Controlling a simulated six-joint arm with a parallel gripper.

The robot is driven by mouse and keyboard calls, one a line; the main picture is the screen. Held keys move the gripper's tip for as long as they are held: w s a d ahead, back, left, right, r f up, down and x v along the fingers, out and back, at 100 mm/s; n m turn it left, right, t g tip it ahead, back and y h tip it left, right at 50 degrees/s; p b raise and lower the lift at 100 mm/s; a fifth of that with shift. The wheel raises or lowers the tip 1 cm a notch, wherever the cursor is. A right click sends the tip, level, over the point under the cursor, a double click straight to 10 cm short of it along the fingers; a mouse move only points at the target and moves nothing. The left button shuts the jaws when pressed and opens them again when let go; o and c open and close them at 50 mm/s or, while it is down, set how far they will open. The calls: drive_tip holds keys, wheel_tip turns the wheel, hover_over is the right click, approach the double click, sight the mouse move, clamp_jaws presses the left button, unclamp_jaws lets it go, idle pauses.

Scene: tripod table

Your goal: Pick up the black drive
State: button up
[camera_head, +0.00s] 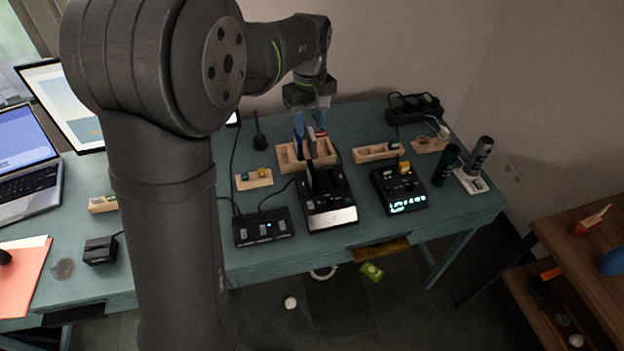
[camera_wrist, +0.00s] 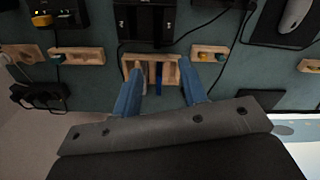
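My gripper (camera_head: 310,128) hangs above the back of the teal table, over a wooden slotted rack (camera_head: 287,158). In the wrist view its two blue fingers (camera_wrist: 163,90) are spread wide with nothing between them, and the rack (camera_wrist: 173,58) lies beyond them with a narrow blue item (camera_wrist: 158,74) in it. A black dock with a silver front (camera_head: 330,216) stands just in front of the rack. A dark upright slab (camera_head: 313,176), which may be the black drive, shows at the dock's top. The dock (camera_wrist: 144,22) is also at the top of the wrist view.
A black device with a lit display (camera_head: 403,197) stands right of the dock, a black box with buttons (camera_head: 263,227) left. Small wooden holders (camera_head: 254,180) flank the rack. Dark cylinders (camera_head: 446,165) stand at the right and a power strip (camera_head: 414,108) lies at the back.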

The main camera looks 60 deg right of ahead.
drive_tip(key=f+m, duration=0.1)
drive_tip(key=m, duration=0.2)
approach(312, 168)
drive_tip(key=f, duration=0.6)
drive_tip(key=shift+w+a+f, duration=0.15)
drive_tip(key=shift+w+f, duration=0.05)
drive_tip(key=shift+f, duration=0.15)
drive_tip(key=shift+s+d+f, duration=0.1)
drive_tip(key=shift+f, duration=1.25)
drive_tip(key=shift+s+d+f, duration=0.1)
drive_tip(key=shift+f, duration=1.25)
clamp_jaws()
